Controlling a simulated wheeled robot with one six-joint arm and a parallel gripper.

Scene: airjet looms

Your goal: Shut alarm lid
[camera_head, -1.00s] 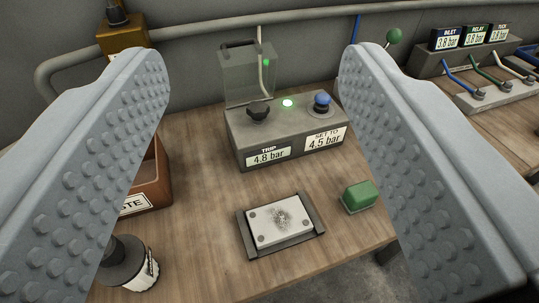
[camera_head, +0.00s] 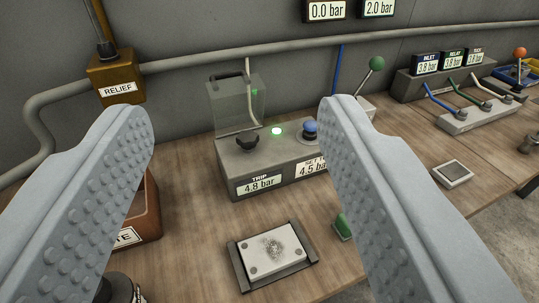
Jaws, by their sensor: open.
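The alarm box (camera_head: 228,163) is a grey unit on the bench, in the middle of the view. Its clear lid (camera_head: 226,108) stands upright at the back left of the box, open, with a dark handle (camera_head: 229,76) on its top edge. A black knob (camera_head: 247,141), a lit green lamp (camera_head: 277,131) and a blue button (camera_head: 310,130) sit on the box top. The front labels read TRIP 4.8 bar and SET TO 4.5 bar, the latter partly hidden by the right finger. My gripper (camera_head: 235,110) is open and empty, its fingers framing the box from the near side.
A relief box (camera_head: 118,80) is on the wall at left, above a brown waste bin (camera_head: 145,218). A metal plate in a holder (camera_head: 273,250) and a green block (camera_head: 343,226) lie in front. A green-knobbed lever (camera_head: 376,64) and a hose panel (camera_head: 470,114) stand at right.

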